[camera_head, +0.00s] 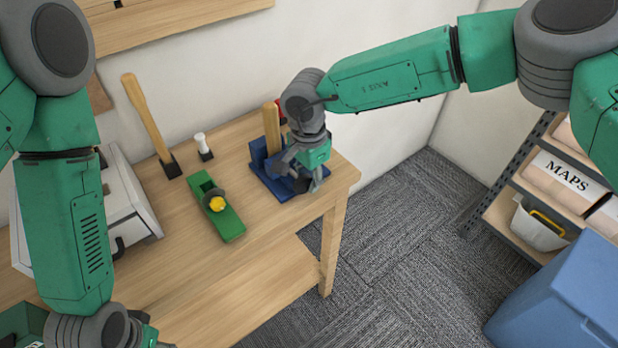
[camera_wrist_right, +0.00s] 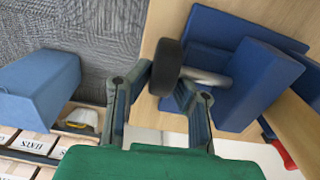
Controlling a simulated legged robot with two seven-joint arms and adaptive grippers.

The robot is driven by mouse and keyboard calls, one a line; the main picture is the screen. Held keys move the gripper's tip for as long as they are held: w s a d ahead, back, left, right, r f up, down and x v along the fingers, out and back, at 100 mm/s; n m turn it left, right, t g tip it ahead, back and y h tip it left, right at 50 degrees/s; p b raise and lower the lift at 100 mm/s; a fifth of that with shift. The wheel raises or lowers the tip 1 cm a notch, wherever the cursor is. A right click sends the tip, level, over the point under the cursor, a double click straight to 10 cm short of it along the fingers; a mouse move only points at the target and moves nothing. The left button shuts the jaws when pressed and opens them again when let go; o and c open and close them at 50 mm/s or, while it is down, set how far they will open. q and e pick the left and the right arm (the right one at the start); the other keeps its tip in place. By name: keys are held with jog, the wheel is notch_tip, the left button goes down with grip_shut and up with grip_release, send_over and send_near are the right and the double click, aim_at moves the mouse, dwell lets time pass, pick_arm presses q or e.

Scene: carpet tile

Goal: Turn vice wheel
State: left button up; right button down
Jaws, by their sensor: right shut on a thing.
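The blue vice (camera_head: 258,158) is on the wooden workbench near its right end. In the right wrist view the vice (camera_wrist_right: 245,90) shows blue blocks and a grey metal shaft leading to a dark round wheel (camera_wrist_right: 165,68). My right gripper (camera_head: 302,183) is at the vice's front side. In the wrist view its fingers (camera_wrist_right: 163,85) are on either side of the wheel and shut on it. The head view hides most of the wheel behind the gripper. My left gripper (camera_head: 143,337) is only partly in view at the bottom edge, its fingers unclear.
On the workbench (camera_head: 200,270) are a green plane with a yellow knob (camera_head: 229,222), a wooden-handled tool (camera_head: 147,120), a white-handled tool (camera_head: 202,142) and a white case (camera_head: 138,200). A blue bin (camera_head: 560,300) and a shelf (camera_head: 510,205) stand right. Carpet between is clear.

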jog(key=shift+w+r, duration=0.1)
jog(key=shift+a+r+t+h+p, duration=0.1)
jog(key=shift+r+t+h+p, duration=0.1)
jog(key=shift+t+h+p, duration=0.35)
jog(key=shift+a+r+t+h+p, duration=0.1)
jog(key=shift+r+t+h+p, duration=0.05)
jog(key=shift+t+h+p, duration=0.8)
jog(key=shift+h, duration=0.4)
jog(key=shift+r+t+h, duration=0.15)
jog(key=shift+t+h, duration=0.55)
jog(key=shift+h, duration=0.1)
jog(key=c, duration=1.5)
grip_release()
jog(key=shift+a, duration=0.1)
